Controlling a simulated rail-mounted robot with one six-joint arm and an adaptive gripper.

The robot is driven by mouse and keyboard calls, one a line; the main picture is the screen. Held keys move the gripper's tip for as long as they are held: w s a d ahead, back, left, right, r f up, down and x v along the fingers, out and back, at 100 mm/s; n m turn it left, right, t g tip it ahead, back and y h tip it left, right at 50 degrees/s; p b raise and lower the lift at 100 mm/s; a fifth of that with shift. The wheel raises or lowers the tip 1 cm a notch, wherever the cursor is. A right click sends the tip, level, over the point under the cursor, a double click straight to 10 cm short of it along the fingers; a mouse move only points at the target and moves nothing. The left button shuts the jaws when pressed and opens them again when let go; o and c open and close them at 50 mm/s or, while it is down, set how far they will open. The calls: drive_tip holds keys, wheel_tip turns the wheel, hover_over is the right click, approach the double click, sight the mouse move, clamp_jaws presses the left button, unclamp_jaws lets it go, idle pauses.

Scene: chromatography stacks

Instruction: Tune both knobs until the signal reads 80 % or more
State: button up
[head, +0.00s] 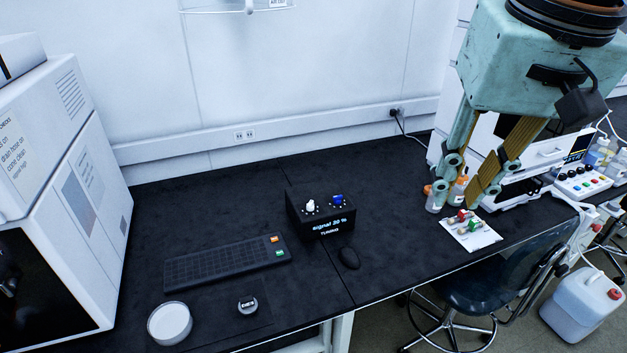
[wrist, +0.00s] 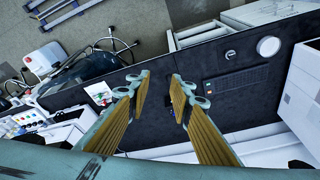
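The black tuning box (head: 309,228) stands on the dark bench in the middle of the head view. Its top carries a white knob (head: 310,206) on the left and a blue knob (head: 338,200) on the right. Its lit front display (head: 329,224) appears to read "signal 20 %", with "TUNING" below. My gripper (head: 462,196) is in the air to the right of the box, apart from both knobs. In the wrist view my gripper (wrist: 161,82) is open, with nothing between its fingers. The box is mostly or fully hidden by a finger there.
A card with small coloured items (head: 470,231) and bottles are at right. A large white instrument (head: 60,190) stands left.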

drive_tip(key=w+a, duration=0.4)
drive_tip(key=w, duration=1.2)
drive_tip(key=m+g+p, duration=0.3)
drive_tip(key=m, duration=0.1)
hover_over(310, 202)
wheel_tip(310, 202, down, 30)
drive_tip(key=shift+r, duration=0.2)
drive_tip(key=shift+s+f, duration=0.1)
drive_tip(key=shift+f, duration=0.1)
drive_tip(key=shift+f+b, duration=0.5)
drive_tip(key=shift+f, duration=6.2)
